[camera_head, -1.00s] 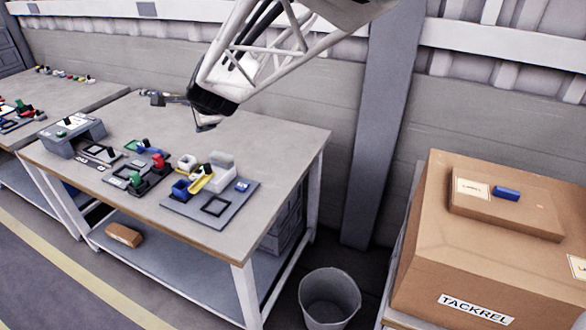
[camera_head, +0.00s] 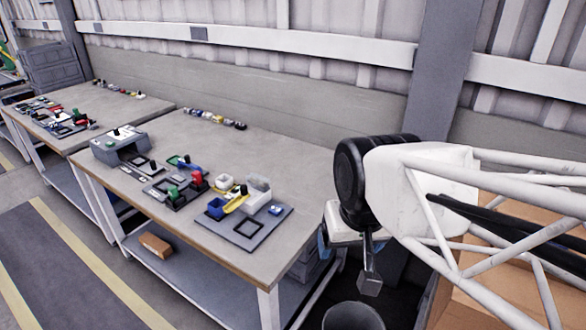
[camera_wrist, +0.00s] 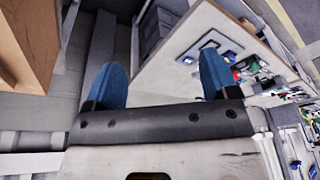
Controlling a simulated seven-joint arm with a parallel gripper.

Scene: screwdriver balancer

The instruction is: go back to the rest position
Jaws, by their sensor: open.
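My gripper (camera_wrist: 162,80) is open, with its two blue fingers spread apart and nothing between them. In the head view my black wrist and white lattice arm stand at the right, beyond the workbench's right end and in front of the cardboard box. The wrist view looks past the fingers at the workbench edge and the floor, strongly tilted. The workbench (camera_head: 235,150) carries a grey board (camera_head: 268,238) with a black square frame, a yellow part (camera_head: 237,203), a blue cup (camera_head: 216,208) and white bins (camera_head: 257,185).
A grey bucket (camera_head: 353,318) stands on the floor below my wrist. The cardboard box (camera_head: 470,300) is mostly hidden behind my arm. Small parts (camera_head: 215,118) line the bench's back edge. A second workbench (camera_head: 110,105) stands at the left. A brown box (camera_head: 155,244) lies on the lower shelf.

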